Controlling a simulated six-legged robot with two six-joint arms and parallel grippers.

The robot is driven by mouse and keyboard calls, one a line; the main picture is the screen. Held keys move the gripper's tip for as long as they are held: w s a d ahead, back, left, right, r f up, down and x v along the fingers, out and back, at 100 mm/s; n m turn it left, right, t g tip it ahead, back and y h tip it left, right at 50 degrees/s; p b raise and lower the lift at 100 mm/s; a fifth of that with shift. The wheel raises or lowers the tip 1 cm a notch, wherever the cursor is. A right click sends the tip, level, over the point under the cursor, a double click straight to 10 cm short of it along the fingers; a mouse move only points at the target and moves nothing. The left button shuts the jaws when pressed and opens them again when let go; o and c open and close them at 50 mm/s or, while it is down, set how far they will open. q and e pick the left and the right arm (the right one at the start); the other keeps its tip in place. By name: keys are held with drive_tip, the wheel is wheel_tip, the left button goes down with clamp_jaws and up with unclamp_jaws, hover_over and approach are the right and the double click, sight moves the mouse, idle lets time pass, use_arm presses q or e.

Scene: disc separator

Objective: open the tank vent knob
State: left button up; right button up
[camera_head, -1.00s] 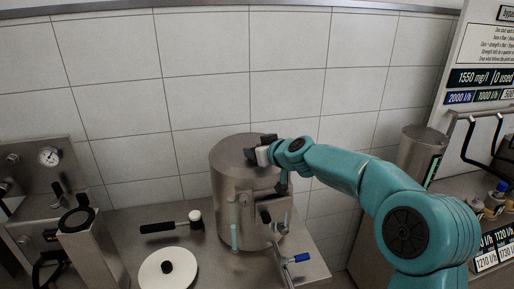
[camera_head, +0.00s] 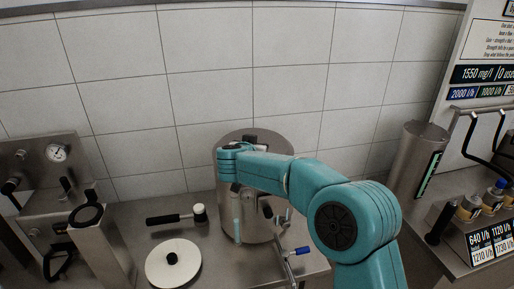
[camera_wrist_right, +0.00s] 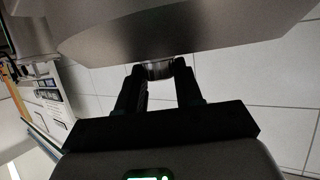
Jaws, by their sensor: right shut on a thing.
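The steel tank (camera_head: 229,200) stands upright at the middle of the counter in the head view. My right arm reaches across its upper part, and its wrist hides the fingers and the knob there. In the right wrist view, my right gripper (camera_wrist_right: 159,66) has its two black fingertips closed on the sides of a short, round metal vent knob (camera_wrist_right: 157,73). The knob sits against the large grey metal surface of the tank (camera_wrist_right: 190,38). How far the knob is turned cannot be told. My left gripper is not in view.
A blue-handled lever (camera_head: 296,251) is low in front of the tank. A black-handled mallet (camera_head: 172,219) and a pale disc with a black knob (camera_head: 173,268) lie to the left. A gauge panel (camera_head: 35,160) is far left; a steel cylinder (camera_head: 413,150) stands right.

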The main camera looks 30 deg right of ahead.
drive_tip(key=m+g, duration=0.1)
drive_tip(key=m+g+h, duration=0.2)
drive_tip(key=shift+w+a, duration=0.15)
drive_tip(key=shift+w, duration=0.1)
drive_tip(key=shift+w+r+m+g+h, duration=0.1)
drive_tip(key=shift+r+m+g+h, duration=0.1)
drive_tip(key=shift+m+g+h, duration=0.75)
drive_tip(key=shift+m+g, duration=0.55)
drive_tip(key=o, duration=1)
drive_tip(key=shift+f, duration=0.15)
drive_tip(key=shift+o, duration=0.2)
drive_tip(key=v, duration=1.6)
drive_tip(key=shift+r, duration=0.2)
